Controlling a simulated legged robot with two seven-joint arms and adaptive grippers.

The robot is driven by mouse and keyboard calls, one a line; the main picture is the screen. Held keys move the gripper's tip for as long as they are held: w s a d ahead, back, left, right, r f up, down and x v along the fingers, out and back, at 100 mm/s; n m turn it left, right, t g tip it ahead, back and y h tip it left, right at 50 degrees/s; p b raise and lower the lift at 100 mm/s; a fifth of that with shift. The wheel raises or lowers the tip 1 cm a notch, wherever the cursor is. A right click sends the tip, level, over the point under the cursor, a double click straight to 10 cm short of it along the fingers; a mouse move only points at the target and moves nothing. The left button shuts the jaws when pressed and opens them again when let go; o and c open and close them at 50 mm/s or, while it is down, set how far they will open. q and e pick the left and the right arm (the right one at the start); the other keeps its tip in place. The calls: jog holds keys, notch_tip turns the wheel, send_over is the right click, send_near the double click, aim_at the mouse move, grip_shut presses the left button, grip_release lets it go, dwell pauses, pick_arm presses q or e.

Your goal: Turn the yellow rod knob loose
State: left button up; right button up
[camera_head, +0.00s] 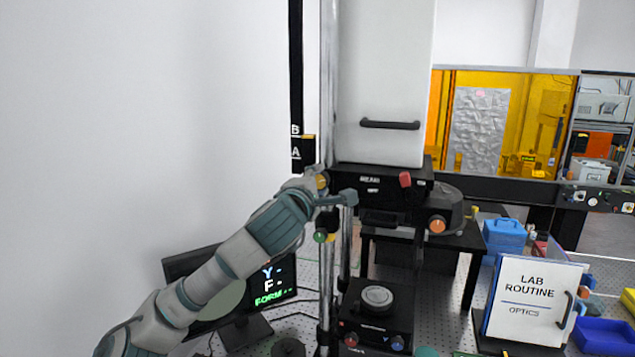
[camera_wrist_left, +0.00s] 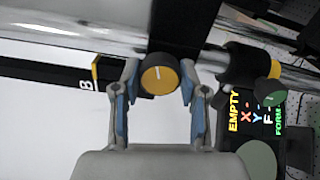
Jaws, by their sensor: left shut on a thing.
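The yellow rod knob (camera_wrist_left: 160,74) sits between the two blue-padded fingers of my left gripper (camera_wrist_left: 159,88) in the left wrist view. A short pale line marks its face, tilted slightly from upright in that picture. The gripper is shut on the knob. In the head view my left gripper (camera_head: 326,190) is up at the chrome rod, and the yellow knob (camera_head: 322,181) shows partly, with the fingers hiding some of it. My right gripper is not in view.
The interferometer head (camera_head: 385,190) with red and orange knobs is just right of my gripper. A green knob (camera_head: 320,236) is below it on the rod. A monitor (camera_head: 275,283) stands under my arm.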

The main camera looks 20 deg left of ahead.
pick_arm(q)
jog(key=m, duration=0.3)
jog(key=shift+w+f+m, duration=0.1)
jog(key=shift+f+m, duration=0.1)
jog(key=shift+m, duration=0.2)
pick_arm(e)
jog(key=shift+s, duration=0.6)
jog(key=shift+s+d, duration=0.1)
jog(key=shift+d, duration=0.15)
pick_arm(q)
jog(key=o, duration=0.9)
jog(key=shift+c, duration=0.2)
jog(key=shift+o, duration=1.4)
jog(key=shift+w, duration=0.15)
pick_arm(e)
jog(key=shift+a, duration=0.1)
